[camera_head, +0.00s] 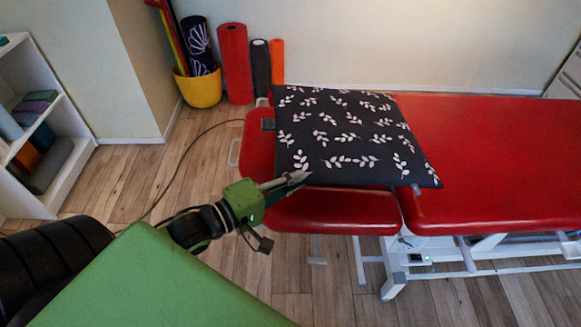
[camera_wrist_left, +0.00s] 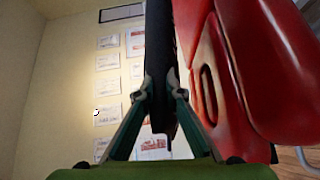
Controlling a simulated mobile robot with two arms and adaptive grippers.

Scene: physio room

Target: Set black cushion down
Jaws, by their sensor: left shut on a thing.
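The black cushion (camera_head: 345,135) has a pale leaf pattern and lies over the head end of the red treatment table (camera_head: 500,165). My left gripper (camera_head: 302,178) is shut on the cushion's near left edge. In the left wrist view the cushion (camera_wrist_left: 160,45) shows edge-on as a dark band between the two fingertips (camera_wrist_left: 158,92), with the red table (camera_wrist_left: 265,70) beside it. I cannot tell whether the cushion's whole underside touches the table. My right gripper is not in view.
A yellow bucket (camera_head: 200,88) with rolled mats stands by the wall, beside a red roller (camera_head: 235,62). A white shelf (camera_head: 75,165) stands at the left. A dark cable (camera_head: 180,165) crosses the wooden floor. Bare red tabletop extends right of the cushion.

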